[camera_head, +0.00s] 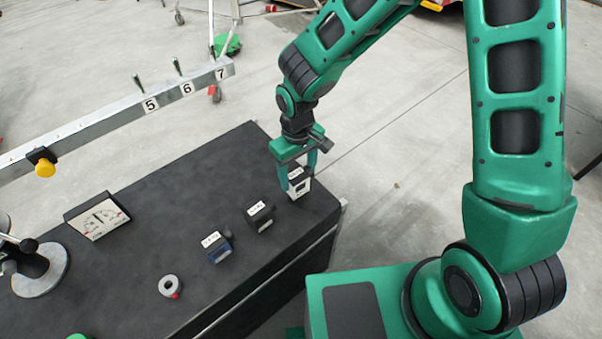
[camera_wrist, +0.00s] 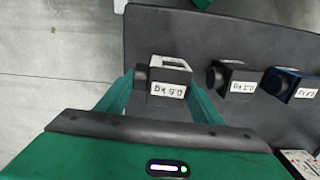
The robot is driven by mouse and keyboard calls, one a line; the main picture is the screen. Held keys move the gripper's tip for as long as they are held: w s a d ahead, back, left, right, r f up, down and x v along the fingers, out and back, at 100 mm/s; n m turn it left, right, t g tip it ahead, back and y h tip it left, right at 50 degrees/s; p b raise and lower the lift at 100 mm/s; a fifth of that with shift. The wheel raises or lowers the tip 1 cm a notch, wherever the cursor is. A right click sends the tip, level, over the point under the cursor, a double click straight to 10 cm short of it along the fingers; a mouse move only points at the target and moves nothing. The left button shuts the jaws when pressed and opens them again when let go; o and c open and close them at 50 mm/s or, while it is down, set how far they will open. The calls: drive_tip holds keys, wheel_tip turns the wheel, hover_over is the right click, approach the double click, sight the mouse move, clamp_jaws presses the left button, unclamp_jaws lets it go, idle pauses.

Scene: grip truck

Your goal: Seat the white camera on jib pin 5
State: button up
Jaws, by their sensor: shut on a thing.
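The white camera (camera_head: 299,186) is at the right end of the black bench top. My gripper (camera_head: 297,176) points down with its green fingers closed on the camera's two sides. In the wrist view the white camera (camera_wrist: 170,72) sits between the fingers, with a weight label and a dark lens to its left. I cannot tell whether it touches the bench. Jib pin 5 (camera_head: 138,84) stands upright and bare on the grey jib beam (camera_head: 105,124), above label 5, at the upper left.
Pins 6 (camera_head: 177,67) and 7 stand farther along the beam. A black camera (camera_head: 260,216) and a blue camera (camera_head: 219,246) stand on the bench near the white one. A white ring (camera_head: 170,286), a gauge plate (camera_head: 97,217) and a yellow knob (camera_head: 45,169) are to the left.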

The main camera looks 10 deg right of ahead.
sight(298, 170)
drive_tip(key=shift+r, duration=1.95)
drive_tip(key=shift+r, duration=0.1)
wheel_tip(298, 170, up, 7)
drive_tip(key=shift+r, duration=0.15)
idle(0.7)
drive_tip(key=shift+s, duration=0.1)
